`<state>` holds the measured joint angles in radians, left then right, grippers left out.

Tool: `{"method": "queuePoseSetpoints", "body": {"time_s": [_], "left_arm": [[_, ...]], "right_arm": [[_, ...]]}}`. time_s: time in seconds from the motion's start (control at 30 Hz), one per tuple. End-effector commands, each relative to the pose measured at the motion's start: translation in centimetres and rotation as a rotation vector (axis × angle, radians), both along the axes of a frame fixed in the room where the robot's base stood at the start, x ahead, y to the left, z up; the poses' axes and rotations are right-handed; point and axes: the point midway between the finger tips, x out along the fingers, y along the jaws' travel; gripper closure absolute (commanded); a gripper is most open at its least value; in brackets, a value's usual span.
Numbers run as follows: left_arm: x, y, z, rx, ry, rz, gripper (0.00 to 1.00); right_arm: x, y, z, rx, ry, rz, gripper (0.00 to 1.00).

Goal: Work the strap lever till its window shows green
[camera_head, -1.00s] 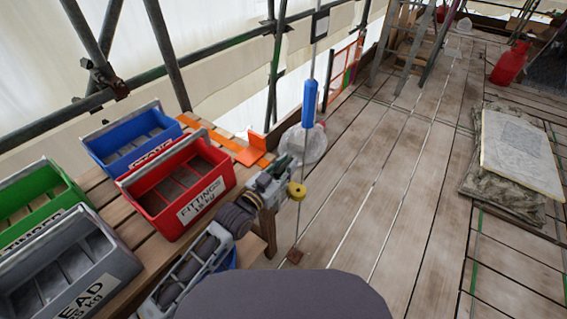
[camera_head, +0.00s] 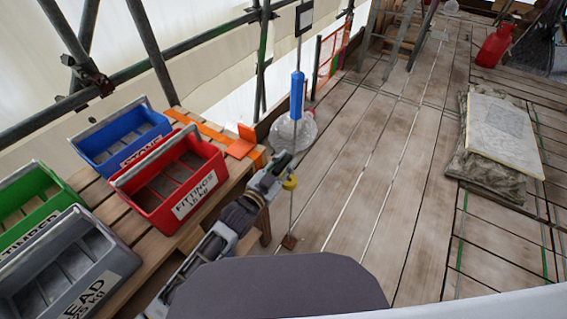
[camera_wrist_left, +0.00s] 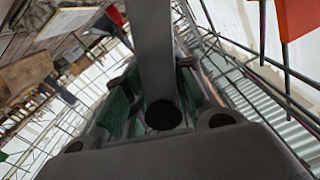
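An orange strap (camera_head: 208,131) crosses the wooden bench. An upright orange plate (camera_head: 246,132) stands at its right end and may be the lever; I cannot make out a window or its colour. My left gripper (camera_head: 284,163) is just below and right of the plate, apart from it in the picture. In the left wrist view its green-padded fingers (camera_wrist_left: 158,98) look spread, with a grey bar in front hiding part of the gap. An orange-red piece (camera_wrist_left: 298,20) shows at the upper right there. My right gripper is out of view.
Red (camera_head: 165,212), blue (camera_head: 95,160), green (camera_head: 25,228) and grey (camera_head: 100,250) bins crowd the bench. A rod with a blue handle (camera_head: 297,97) and a yellow piece (camera_head: 290,184) stands beside my gripper.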

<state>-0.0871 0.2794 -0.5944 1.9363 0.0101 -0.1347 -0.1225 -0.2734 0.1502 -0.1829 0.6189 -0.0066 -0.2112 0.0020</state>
Motion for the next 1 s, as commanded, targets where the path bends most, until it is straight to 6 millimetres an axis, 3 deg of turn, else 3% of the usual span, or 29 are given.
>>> {"method": "queuePoseSetpoints", "body": {"time_s": [0.57,1.0], "left_arm": [[-0.3,0.2,0.0,-0.001,-0.001,0.001,0.56],[-3.0,2.2,0.0,-0.001,-0.001,0.001,0.56]], "right_arm": [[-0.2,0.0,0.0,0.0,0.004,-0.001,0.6],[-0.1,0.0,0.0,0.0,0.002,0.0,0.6]]}}
